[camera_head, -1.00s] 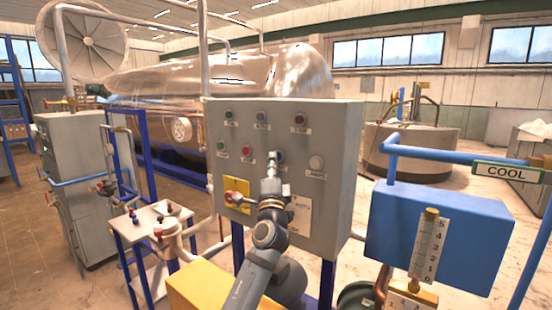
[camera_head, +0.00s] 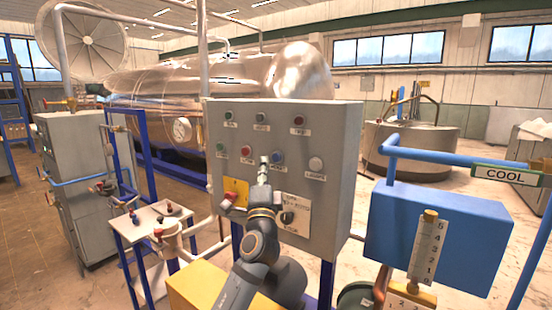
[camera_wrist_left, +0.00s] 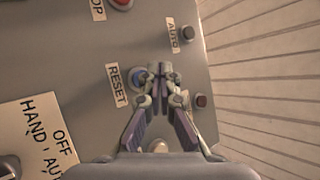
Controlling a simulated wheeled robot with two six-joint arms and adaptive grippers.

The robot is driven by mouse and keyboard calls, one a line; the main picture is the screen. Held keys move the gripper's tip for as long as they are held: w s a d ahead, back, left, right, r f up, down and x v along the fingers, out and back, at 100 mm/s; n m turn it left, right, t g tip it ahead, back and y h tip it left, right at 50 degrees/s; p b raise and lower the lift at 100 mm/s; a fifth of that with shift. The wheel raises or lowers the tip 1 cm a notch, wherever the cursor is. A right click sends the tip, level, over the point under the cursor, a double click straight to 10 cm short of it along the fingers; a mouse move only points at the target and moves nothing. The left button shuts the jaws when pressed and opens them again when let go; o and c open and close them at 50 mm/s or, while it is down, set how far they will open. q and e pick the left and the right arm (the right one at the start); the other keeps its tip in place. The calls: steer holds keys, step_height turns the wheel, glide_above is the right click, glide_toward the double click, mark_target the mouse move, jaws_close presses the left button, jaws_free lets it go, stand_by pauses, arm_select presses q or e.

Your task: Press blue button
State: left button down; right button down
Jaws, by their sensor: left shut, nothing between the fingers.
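The blue button (camera_head: 278,157) is in the lower row of buttons on the grey control panel (camera_head: 338,205). In the left wrist view the blue button (camera_wrist_left: 139,76) sits beside a RESET label, partly covered by a finger. My left gripper (camera_head: 264,161) is in front of the panel, just left of the blue button in the head view. In the wrist view the fingertips of the left gripper (camera_wrist_left: 160,69) are together and empty, just beside the button. I cannot tell whether they touch the panel. My right gripper is not in view.
Other buttons surround it: a red one (camera_head: 246,151), a white one (camera_head: 316,163) and several in the upper row. A red switch on a yellow plate (camera_head: 235,191) is below left. A blue box with a gauge (camera_head: 440,235) stands at the right.

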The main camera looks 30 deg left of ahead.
arm_select(q)
steer(key=s, duration=0.3)
steer(key=shift+a, duration=0.15)
stand_by(0.7)
